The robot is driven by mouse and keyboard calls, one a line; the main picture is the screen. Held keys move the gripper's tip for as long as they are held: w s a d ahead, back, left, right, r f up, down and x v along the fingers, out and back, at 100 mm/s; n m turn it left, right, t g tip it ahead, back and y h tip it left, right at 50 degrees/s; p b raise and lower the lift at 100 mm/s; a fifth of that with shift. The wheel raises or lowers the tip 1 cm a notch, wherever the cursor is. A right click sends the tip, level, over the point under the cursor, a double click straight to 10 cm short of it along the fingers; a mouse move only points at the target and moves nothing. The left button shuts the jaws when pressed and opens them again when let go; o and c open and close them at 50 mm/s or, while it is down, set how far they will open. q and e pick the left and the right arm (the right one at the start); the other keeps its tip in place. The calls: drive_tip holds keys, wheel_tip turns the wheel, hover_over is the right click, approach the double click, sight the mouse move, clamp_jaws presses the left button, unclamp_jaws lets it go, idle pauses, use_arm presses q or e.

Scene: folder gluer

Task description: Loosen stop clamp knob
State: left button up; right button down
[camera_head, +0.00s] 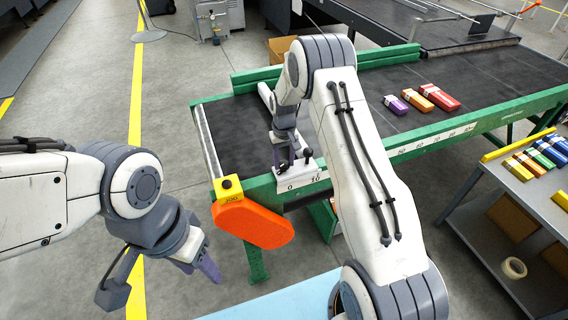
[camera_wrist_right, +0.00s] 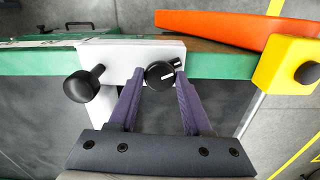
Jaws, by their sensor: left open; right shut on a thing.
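A white stop clamp block (camera_wrist_right: 125,58) sits on the green rail edge of the conveyor table. A round black knob (camera_wrist_right: 160,74) with a white mark is on its face in the right wrist view. My right gripper (camera_wrist_right: 158,82) is shut on this knob, one purple finger on each side. A second black knob (camera_wrist_right: 82,85) on a stem sticks out to its left, clear of the fingers. In the head view my right gripper (camera_head: 290,155) is at the clamp block (camera_head: 298,176), partly covering it. My left gripper (camera_head: 199,264) is open and empty over the floor at lower left.
An orange guard (camera_head: 255,224) and a yellow box (camera_head: 228,190) with a black button stand beside the clamp at the table's corner. Purple, orange and red cartons (camera_head: 416,97) lie on the dark belt. A grey side table (camera_head: 530,190) with cartons stands at right.

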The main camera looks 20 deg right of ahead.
sight(284, 163)
drive_tip(key=n+b, duration=0.1)
drive_tip(key=n, duration=0.2)
drive_tip(key=shift+w+n, duration=0.15)
drive_tip(key=shift+n, duration=0.15)
drive_tip(key=shift+r+n, duration=0.1)
drive_tip(key=shift+n, duration=1.3)
drive_tip(key=shift+c, duration=1.7)
unclamp_jaws()
drive_tip(key=shift+b, duration=0.3)
wheel_tip(284, 163, up, 10)
drive_tip(key=b, duration=0.2)
drive_tip(key=shift+r, duration=0.25)
